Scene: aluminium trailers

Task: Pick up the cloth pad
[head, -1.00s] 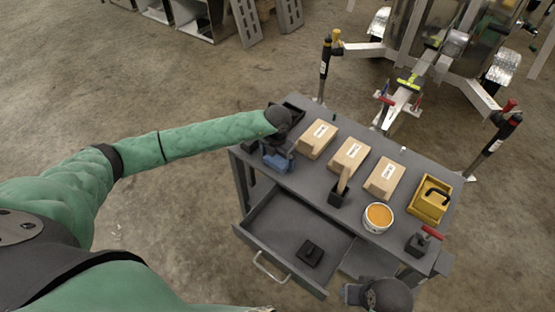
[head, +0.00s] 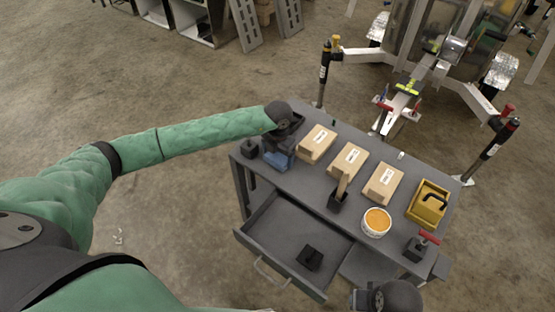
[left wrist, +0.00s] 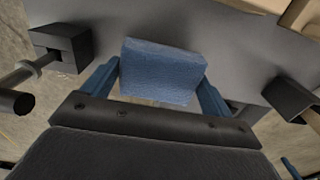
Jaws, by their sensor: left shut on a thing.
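The cloth pad (left wrist: 160,72) is a blue block with a textured surface. In the left wrist view it sits between the two blue fingers of my left gripper (left wrist: 160,85), which is shut on it. In the head view my left gripper (head: 277,160) is over the far left corner of the grey cart top, with blue showing at its tip; there I cannot separate pad from fingers. Whether the pad touches the cart top is unclear. My right gripper (head: 362,299) is partly in view at the bottom, beside the cart; its fingers do not show clearly.
The grey cart (head: 305,178) carries several cardboard boxes (head: 350,158), a brush in a black holder (head: 338,201), an orange-filled tub (head: 376,221), a yellow case (head: 429,203) and a red-handled tool (head: 429,238). An open drawer (head: 290,228) holds a black block (head: 310,258).

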